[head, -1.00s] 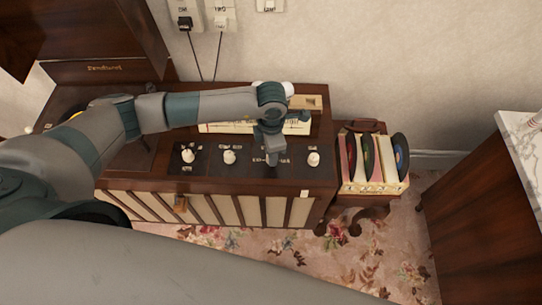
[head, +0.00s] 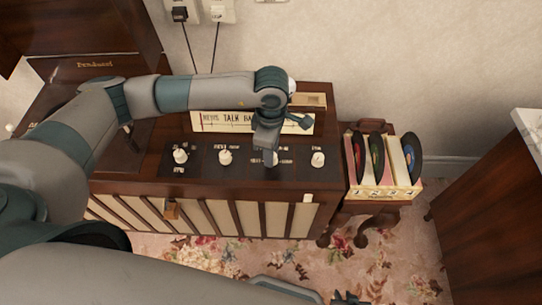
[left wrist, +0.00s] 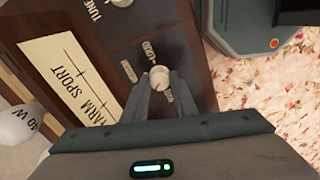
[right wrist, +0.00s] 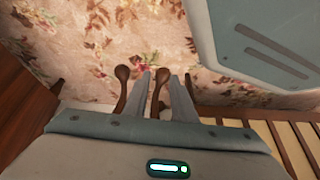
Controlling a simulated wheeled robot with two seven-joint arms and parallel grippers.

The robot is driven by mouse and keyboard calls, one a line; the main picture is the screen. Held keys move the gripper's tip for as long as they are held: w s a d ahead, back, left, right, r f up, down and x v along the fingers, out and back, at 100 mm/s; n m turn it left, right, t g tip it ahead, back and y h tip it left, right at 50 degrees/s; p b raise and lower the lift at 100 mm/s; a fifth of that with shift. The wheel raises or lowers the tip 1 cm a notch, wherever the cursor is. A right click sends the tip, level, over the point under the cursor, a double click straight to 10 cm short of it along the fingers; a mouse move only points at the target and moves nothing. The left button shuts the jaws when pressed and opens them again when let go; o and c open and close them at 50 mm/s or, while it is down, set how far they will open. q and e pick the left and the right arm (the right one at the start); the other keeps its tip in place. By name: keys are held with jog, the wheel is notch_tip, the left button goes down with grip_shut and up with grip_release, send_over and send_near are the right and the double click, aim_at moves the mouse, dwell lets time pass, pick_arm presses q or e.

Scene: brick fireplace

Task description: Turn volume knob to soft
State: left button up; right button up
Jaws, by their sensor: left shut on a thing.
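The volume knob (left wrist: 159,76) is a small round cream knob on the dark control panel (head: 205,167) of the wooden radio cabinet. It shows between the fingertips in the left wrist view, near a label that seems to read LOUD. My left gripper (head: 267,151) reaches down from above to the third knob place from the left and is shut on the knob. In the left wrist view its two fingers (left wrist: 159,84) sit on either side of the knob. My right gripper (right wrist: 160,92) is open and empty, over the floor. The knob's pointer direction is unclear.
Other cream knobs stand at the left (head: 180,156), left of centre (head: 225,157) and right (head: 318,159) of the panel. A lit dial (head: 225,120) lies behind. A record stand (head: 385,193) is at right. Open carpet (head: 375,262) lies in front.

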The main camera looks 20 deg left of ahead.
pick_arm(q)
jog(key=shift+m+b, duration=0.6)
jog(key=shift+b, duration=0.15)
pick_arm(e)
jog(key=shift+s+d+f+g, duration=0.3)
jog(key=shift+s+d+g, duration=0.05)
jog(key=shift+s+d, duration=0.15)
jog(key=shift+s+d+f+g, duration=0.3)
jog(key=shift+s+d+g, duration=0.05)
jog(key=shift+s+d, duration=0.15)
pick_arm(q)
jog(key=o, duration=1)
jog(key=shift+o, duration=0.2)
jog(key=shift+r, duration=0.1)
notch_tip(320, 180, up, 17)
jog(key=b, duration=0.2)
jog(key=shift+r, duration=0.15)
pick_arm(e)
jog(key=shift+s+d+r+g+h, duration=0.2)
jog(key=shift+d+r+g+h, duration=0.1)
jog(key=shift+d+r+g, duration=0.2)
